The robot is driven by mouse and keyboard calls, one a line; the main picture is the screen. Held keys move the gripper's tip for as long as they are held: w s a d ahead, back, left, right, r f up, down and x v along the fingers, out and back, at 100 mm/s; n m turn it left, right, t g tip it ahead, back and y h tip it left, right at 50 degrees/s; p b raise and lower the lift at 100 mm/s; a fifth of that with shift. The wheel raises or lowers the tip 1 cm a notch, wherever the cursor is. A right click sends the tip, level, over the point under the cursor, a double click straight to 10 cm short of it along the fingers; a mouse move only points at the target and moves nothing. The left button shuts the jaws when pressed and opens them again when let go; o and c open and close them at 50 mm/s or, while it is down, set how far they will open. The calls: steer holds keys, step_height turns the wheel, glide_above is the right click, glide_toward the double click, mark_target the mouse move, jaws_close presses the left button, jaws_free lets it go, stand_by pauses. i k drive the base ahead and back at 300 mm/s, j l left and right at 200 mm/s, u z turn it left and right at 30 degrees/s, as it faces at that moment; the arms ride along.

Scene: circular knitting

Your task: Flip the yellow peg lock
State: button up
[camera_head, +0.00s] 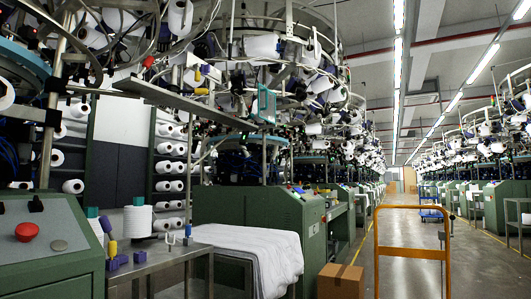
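A small upright yellow piece (112,249) stands among purple blocks (118,261) on the metal table (160,262) at the lower left. More small yellow parts (198,75) show higher up, on the knitting machine frame beside a purple part (214,75). These are too small to tell which one is the peg lock or how it is turned. My gripper is not in view.
A green control box with a red button (26,232) stands at the lower left. White fabric (255,250), a cardboard box (340,282) and an orange cart frame (412,252) stand further right.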

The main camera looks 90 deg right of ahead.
mark_target(197, 91)
steer(key=z, duration=2.65)
steer(key=i+l+u, duration=0.1)
steer(key=i+l, duration=0.25)
steer(key=i+l+u, duration=0.15)
steer(key=i+l, duration=0.15)
steer(key=l, duration=0.3)
